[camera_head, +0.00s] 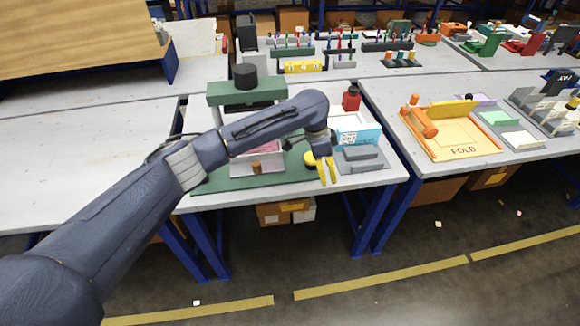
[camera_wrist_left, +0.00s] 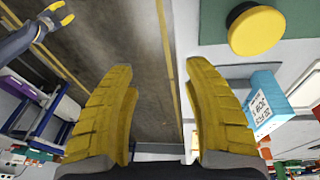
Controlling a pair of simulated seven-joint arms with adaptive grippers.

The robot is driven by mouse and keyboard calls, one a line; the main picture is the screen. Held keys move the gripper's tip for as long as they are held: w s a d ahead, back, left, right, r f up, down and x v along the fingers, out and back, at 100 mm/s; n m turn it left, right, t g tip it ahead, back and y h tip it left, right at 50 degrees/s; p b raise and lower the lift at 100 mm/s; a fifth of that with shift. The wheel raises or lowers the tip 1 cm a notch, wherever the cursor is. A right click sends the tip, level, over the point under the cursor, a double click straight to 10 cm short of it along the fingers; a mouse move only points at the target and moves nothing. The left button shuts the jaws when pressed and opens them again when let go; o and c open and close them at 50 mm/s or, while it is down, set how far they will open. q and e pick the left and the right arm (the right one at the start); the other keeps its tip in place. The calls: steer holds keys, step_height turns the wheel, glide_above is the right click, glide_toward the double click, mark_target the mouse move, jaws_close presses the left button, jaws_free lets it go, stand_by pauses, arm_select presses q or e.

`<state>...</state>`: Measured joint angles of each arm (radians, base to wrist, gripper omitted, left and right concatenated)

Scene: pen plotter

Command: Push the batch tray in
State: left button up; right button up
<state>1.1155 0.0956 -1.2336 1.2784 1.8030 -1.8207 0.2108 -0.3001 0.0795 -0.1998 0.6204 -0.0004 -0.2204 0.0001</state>
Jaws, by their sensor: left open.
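The green plotter (camera_head: 232,97) stands on the middle table, partly hidden behind my left arm. At its front is a pale tray-like part (camera_head: 240,168) with pinkish sheets and a brown knob (camera_head: 257,167); I take this for the batch tray, but cannot tell how far out it sits. My left gripper (camera_head: 327,172) is open and empty, pointing down near the table's front edge, right of the knob. Its spread fingers (camera_wrist_left: 160,68) show in the left wrist view with nothing between them. My right gripper (camera_wrist_left: 57,20) shows at that view's upper left, fingers apart.
A yellow round button (camera_head: 309,159) is just left of my left gripper; it also shows in the wrist view (camera_wrist_left: 257,30). An orange folding board (camera_head: 452,136) lies on the right table.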

arm_select(q)
steer(key=w+a+r, duration=0.3)
steer(key=w+a, duration=0.1)
steer(key=a, duration=0.1)
step_height(320, 180, up, 8)
steer(key=n+y, duration=0.3)
steer(key=n, duration=0.9)
glide_above(256, 163)
steer(key=shift+t, duration=0.4)
step_height(256, 163, down, 17)
steer(key=shift+f, duration=0.1)
steer(key=shift+c, duration=0.4)
jaws_close()
